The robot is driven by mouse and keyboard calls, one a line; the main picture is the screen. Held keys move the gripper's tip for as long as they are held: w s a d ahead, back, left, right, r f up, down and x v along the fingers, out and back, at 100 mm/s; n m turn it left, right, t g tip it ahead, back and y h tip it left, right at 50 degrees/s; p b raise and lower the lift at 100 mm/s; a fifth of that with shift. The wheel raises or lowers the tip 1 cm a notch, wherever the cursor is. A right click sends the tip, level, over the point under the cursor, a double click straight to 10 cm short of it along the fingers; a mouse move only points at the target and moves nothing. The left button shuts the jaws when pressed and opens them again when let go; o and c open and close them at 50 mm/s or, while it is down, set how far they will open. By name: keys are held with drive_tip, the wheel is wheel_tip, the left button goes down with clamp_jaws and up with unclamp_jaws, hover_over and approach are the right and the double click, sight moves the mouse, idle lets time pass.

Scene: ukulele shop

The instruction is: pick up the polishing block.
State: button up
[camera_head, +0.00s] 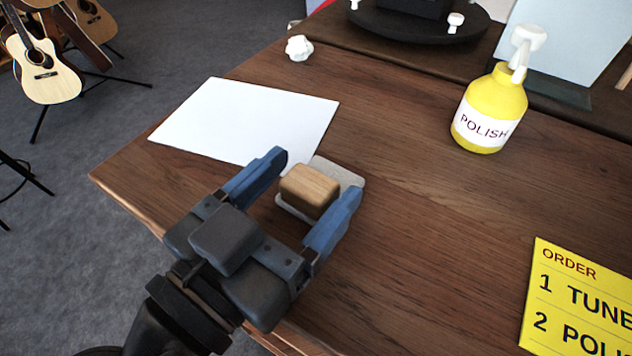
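The polishing block (310,188) is a small wooden block with rounded edges and a darker front side. It lies on a light grey pad or cloth (347,174) on the wooden table. My gripper (313,176) reaches in from the lower left with its two blue fingers spread wide. The block shows in the space between the fingers, with a visible gap to each one. From this single view I cannot tell whether the fingers are level with the block or above it. Part of the pad is hidden behind the fingers.
A white sheet (245,118) lies left of the block. A crumpled white ball (299,47) sits behind it. A yellow polish bottle (488,112) stands at the back right, and a yellow order card (580,305) lies front right. The table (420,240) is clear between them. Guitars (42,66) stand on the floor.

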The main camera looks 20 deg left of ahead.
drive_tip(key=c, duration=0.9)
drive_tip(key=shift+r, duration=0.1)
